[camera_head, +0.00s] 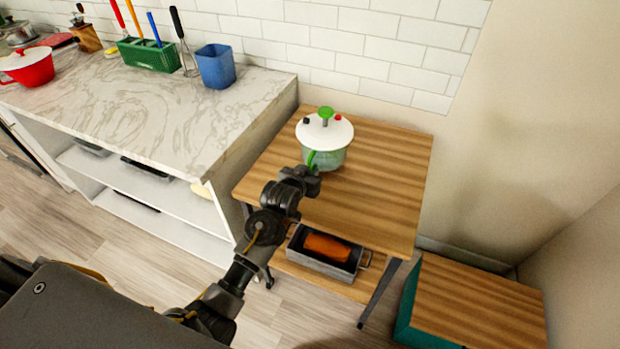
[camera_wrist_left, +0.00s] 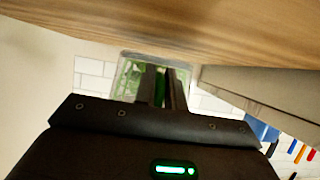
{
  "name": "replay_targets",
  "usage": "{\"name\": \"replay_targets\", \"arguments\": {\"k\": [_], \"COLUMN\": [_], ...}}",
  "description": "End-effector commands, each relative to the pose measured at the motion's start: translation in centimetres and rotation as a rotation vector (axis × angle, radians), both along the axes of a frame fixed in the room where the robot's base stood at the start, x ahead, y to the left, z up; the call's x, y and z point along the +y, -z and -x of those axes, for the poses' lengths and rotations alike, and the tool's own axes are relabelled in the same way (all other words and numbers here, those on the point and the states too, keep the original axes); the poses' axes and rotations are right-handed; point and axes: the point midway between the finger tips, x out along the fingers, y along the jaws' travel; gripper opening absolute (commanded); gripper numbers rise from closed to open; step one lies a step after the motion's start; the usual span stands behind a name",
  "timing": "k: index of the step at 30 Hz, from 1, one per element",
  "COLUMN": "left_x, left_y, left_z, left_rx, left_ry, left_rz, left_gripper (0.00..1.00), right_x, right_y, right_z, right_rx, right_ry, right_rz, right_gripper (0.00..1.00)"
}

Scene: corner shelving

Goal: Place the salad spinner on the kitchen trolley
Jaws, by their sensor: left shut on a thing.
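The salad spinner (camera_head: 328,141) has a white lid with a green knob and a clear, greenish bowl. It is upright at the back left of the wooden top of the kitchen trolley (camera_head: 385,170). My left gripper (camera_head: 312,172) is at the spinner's front side, shut on its green handle. In the left wrist view the dark fingers (camera_wrist_left: 162,90) close around a green part, with the spinner's bowl (camera_wrist_left: 130,78) behind them. I cannot tell whether the bowl's base touches the wood. My right gripper is not in view.
The marble counter (camera_head: 130,110) stands left of the trolley, with a blue cup (camera_head: 215,68), a green utensil holder (camera_head: 147,55) and a red pot (camera_head: 28,68). A grey tray (camera_head: 318,262) is on the trolley's lower shelf. The trolley's right and front top is clear.

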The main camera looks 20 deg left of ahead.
Motion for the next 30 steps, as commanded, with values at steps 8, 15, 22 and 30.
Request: {"name": "replay_targets", "arguments": {"k": [8,15,22,30], "left_x": [0.1,0.1,0.1,0.1], "left_y": [2.1,2.2,2.6,2.5], "left_z": [0.1,0.1,0.2,0.2], "left_rx": [-0.002,-0.002,0.003,0.003], "left_ry": [-0.002,-0.001,-0.001,-0.001], "left_rz": [0.001,0.001,0.000,0.000], "left_gripper": [0.00,0.00,0.31,0.33], "right_x": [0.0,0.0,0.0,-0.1], "right_y": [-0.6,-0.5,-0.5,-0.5], "right_z": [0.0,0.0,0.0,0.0], "right_rx": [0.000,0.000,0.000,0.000], "right_ry": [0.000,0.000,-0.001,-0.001], "right_rz": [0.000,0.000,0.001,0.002], "right_gripper": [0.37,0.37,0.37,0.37]}}
